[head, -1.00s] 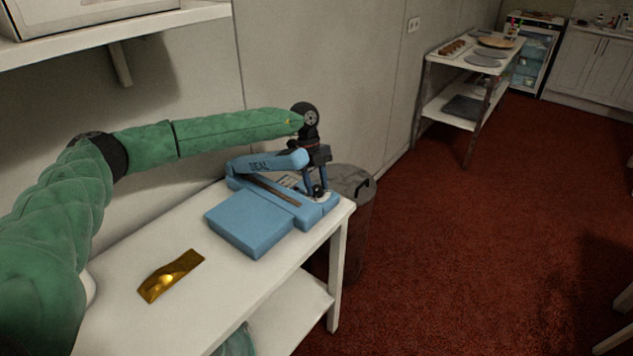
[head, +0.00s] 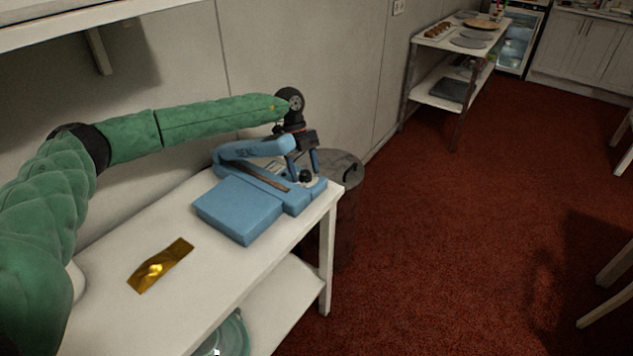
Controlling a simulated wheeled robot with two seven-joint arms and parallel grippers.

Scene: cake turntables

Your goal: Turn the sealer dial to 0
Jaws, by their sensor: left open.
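The blue sealer (head: 238,208) stands on the white table near its right end, with its blue lever arm (head: 252,149) raised at a slant above the base. Its dial (head: 305,176) is a small black knob at the right end of the base. My left gripper (head: 303,170) points down over that end with its jaws open. Its fingers show to either side of the dial, apart from each other. I cannot tell whether they touch it. The dial's markings are too small to read. My right gripper is not in view.
A gold packet (head: 160,265) lies on the white table (head: 215,285). A dark bin (head: 347,205) stands just behind the table's right end. A wall shelf (head: 75,22) hangs at upper left. A second table (head: 440,47) stands farther back. Red floor is open at right.

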